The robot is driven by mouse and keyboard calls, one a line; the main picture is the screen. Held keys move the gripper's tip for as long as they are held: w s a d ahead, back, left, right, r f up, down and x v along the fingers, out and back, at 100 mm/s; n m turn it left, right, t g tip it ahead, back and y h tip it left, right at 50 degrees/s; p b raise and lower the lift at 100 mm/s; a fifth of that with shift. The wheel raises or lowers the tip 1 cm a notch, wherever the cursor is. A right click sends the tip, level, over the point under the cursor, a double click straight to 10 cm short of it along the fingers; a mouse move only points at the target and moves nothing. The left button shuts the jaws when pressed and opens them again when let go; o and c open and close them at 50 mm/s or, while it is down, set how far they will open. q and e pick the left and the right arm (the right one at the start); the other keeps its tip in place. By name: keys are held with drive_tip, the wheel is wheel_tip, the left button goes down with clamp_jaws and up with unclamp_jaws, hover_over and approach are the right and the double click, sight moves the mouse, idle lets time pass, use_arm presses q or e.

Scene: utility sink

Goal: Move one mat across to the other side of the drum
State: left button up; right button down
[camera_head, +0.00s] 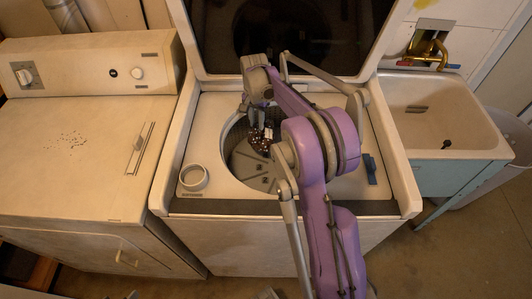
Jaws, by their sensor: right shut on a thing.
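The open round drum (240,160) of the washer shows in the middle of the head view, with a grey finned bottom. My right gripper (258,122) reaches over the drum from the lower right. It is shut on a small dark red, white-spotted mat (261,141), which hangs at the drum opening. My gripper and arm hide part of the mat and the right part of the drum. I cannot tell whether the mat touches the drum. I see no second mat. My left gripper is not clearly in view.
The washer lid (285,35) stands open behind the drum. A white ring-shaped cup (194,178) is at the washer's front left, and a small blue item (370,168) is at its right. A dryer (75,150) stands left, a utility sink (440,120) right.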

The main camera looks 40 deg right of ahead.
sight(258, 136)
wheel_tip(258, 136, down, 4)
drive_tip(key=shift+d+f, duration=0.1)
drive_tip(key=shift+f, duration=1.85)
drive_tip(key=shift+f, duration=0.1)
drive_tip(key=c, duration=0.7)
unclamp_jaws()
drive_tip(key=shift+o, duration=0.2)
wheel_tip(258, 136, up, 12)
drive_tip(key=shift+r, duration=0.15)
